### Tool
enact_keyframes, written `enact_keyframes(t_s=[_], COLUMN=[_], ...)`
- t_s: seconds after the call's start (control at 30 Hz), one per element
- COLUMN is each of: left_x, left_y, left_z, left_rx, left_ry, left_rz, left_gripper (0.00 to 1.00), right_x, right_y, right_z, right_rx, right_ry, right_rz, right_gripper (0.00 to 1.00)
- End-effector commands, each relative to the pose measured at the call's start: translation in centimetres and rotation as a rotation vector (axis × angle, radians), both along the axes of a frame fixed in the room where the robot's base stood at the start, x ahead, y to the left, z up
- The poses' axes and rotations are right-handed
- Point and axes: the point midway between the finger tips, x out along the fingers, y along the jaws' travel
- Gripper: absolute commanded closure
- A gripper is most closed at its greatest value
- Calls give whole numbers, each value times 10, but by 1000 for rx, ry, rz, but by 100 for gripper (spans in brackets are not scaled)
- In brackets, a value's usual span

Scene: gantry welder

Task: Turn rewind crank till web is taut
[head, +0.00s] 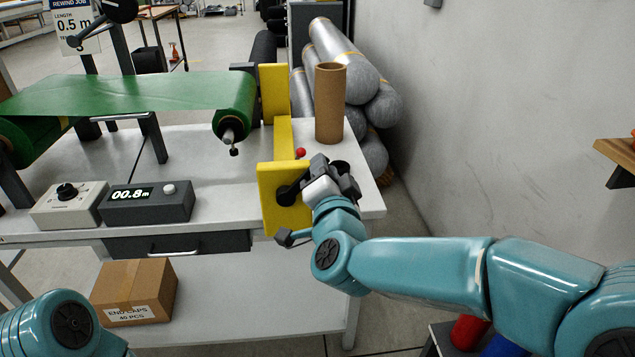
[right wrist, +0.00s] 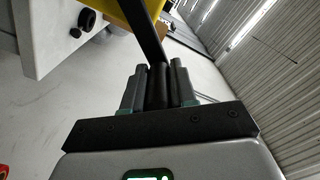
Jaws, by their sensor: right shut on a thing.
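The green web (head: 120,93) runs across the table to the green rewind roll (head: 235,105); it looks nearly flat on top, and I cannot tell how tight it is. The rewind crank (head: 288,194) is black and sits at the front yellow plate (head: 270,215), partly hidden by my wrist. My right gripper (head: 318,183) is at the crank. In the right wrist view, my right gripper (right wrist: 158,92) is shut on the crank's dark handle (right wrist: 158,78), and the crank arm (right wrist: 144,32) runs up from it to the yellow part. My left gripper is out of view.
A dark counter box (head: 148,203) reads 00.8 m, next to a knob box (head: 70,204). A cardboard tube (head: 330,103) stands behind the crank. Grey rolls (head: 345,65) are stacked by the wall. A box (head: 134,290) sits on the lower shelf.

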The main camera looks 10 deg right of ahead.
Motion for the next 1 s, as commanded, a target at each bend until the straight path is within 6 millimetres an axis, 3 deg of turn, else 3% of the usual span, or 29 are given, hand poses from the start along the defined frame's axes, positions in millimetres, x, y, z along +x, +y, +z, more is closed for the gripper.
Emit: enact_keyframes(t_s=[0.13,0.57,0.6,0.67,1.0], left_x=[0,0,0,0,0], left_y=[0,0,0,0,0], left_z=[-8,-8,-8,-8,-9], left_rx=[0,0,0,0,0], left_ry=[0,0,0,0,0], left_rz=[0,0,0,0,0], left_gripper=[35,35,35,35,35], right_x=[0,0,0,0,-2], right_y=[-2,-3,-3,-3,-3], right_z=[-4,-4,-4,-4,-3], right_rx=[29,39,39,39,39], right_ry=[2,3,3,3,1], right_rz=[0,1,1,1,0], right_gripper=[100,100,70,51,48])
